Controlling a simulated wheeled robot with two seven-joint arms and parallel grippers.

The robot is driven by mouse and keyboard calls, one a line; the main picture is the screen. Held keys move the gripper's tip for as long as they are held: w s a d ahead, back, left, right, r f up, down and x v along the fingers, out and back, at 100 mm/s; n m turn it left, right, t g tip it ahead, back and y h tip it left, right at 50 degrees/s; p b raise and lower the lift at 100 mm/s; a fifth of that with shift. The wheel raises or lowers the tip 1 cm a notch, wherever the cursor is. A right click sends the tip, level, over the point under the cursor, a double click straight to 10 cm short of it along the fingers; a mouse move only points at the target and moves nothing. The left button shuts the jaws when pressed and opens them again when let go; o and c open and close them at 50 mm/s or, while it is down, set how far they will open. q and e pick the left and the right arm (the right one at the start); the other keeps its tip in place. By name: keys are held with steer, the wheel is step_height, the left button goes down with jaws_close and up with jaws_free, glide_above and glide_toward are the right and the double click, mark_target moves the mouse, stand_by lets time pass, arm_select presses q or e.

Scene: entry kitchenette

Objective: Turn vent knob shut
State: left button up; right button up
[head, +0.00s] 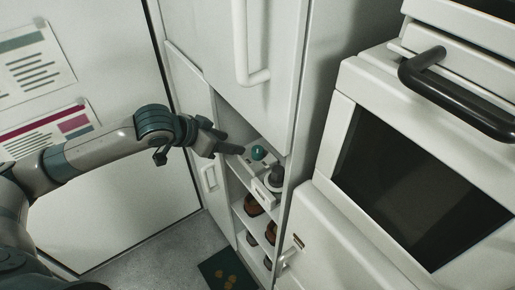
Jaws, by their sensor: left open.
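A round teal knob (258,152) sits on a pale unit (262,166) inside an open shelf niche in the middle of the head view. A grey, dark-topped round part (275,178) stands just right of and below it; I cannot tell for sure which of the two is the vent knob. My left gripper (231,143) reaches in from the left at the niche opening. It is open and empty, its fingers pointing right toward the teal knob, seemingly a short way from it. My right gripper is out of view.
A white cabinet door with a long handle (241,50) hangs above the niche. Lower shelves hold brown round items (254,205). An oven with a black handle (450,95) fills the right. A dark mat (226,268) lies on the floor. Posters (35,60) hang at left.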

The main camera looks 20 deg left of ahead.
mark_target(257, 149)
arm_select(q)
steer(key=p+x, duration=0.3)
steer(key=x, duration=1.3)
steer(key=shift+r, duration=0.1)
steer(key=shift+d, duration=0.1)
steer(key=c, duration=1.1)
